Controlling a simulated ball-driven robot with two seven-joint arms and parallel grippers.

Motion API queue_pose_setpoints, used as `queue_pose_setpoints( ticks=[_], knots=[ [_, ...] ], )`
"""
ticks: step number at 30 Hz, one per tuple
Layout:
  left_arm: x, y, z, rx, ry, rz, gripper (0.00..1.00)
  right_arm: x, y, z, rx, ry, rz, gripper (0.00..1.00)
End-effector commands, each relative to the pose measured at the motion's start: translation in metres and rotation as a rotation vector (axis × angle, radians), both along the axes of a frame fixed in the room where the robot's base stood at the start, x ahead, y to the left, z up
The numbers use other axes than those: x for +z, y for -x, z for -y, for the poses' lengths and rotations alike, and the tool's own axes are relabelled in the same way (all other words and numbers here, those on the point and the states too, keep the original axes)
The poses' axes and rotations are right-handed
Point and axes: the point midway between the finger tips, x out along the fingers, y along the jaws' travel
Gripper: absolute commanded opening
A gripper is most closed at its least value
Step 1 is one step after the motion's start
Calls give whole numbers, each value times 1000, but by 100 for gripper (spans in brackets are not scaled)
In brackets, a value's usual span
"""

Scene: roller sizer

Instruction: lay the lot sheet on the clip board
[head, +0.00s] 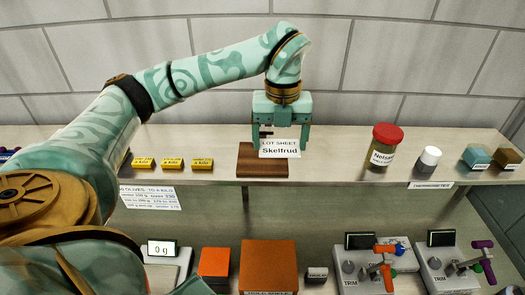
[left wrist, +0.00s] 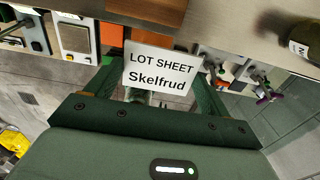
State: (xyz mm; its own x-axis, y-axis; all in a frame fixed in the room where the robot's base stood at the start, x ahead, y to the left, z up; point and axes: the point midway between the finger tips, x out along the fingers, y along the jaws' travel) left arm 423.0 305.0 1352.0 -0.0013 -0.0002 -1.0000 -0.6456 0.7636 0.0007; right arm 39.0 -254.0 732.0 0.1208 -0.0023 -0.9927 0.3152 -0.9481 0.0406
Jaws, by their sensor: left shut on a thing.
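The lot sheet (head: 280,152) is a small white card lettered "LOT SHEET Skelfrud". My left gripper (head: 281,140) is shut on it, and the sheet's face shows below the fingers. The sheet also shows between the fingers in the left wrist view (left wrist: 160,76). The clip board (head: 262,170) is a brown wooden board on the upper shelf, and the sheet covers part of its upper right in the head view. The board's edge shows at the top of the left wrist view (left wrist: 150,12). I cannot tell whether sheet and board touch. My right gripper is out of view.
On the upper shelf (head: 340,170), yellow tags (head: 172,163) lie to the left. A red-lidded jar (head: 383,150), a white-capped bottle (head: 427,160) and small boxes (head: 476,157) stand to the right. Orange boxes (head: 268,265) and scales (head: 162,255) are below. Shelf beside the board is clear.

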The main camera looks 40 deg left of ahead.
Motion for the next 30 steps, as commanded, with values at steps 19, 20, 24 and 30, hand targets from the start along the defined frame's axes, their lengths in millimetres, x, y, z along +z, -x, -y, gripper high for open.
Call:
queue_pose_setpoints(
  ticks=[19, 20, 24, 30],
  knots=[
    [-66, -33, -73, -1, 1, -1, 56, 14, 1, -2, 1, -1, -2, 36],
    [-67, -33, -73, -1, 0, 0, 56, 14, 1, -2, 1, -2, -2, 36],
    [-80, -37, -83, 0, 0, -3, 56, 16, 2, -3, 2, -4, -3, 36],
    [-106, -36, -81, -1, 1, -1, 56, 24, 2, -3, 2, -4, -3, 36]
  ],
)
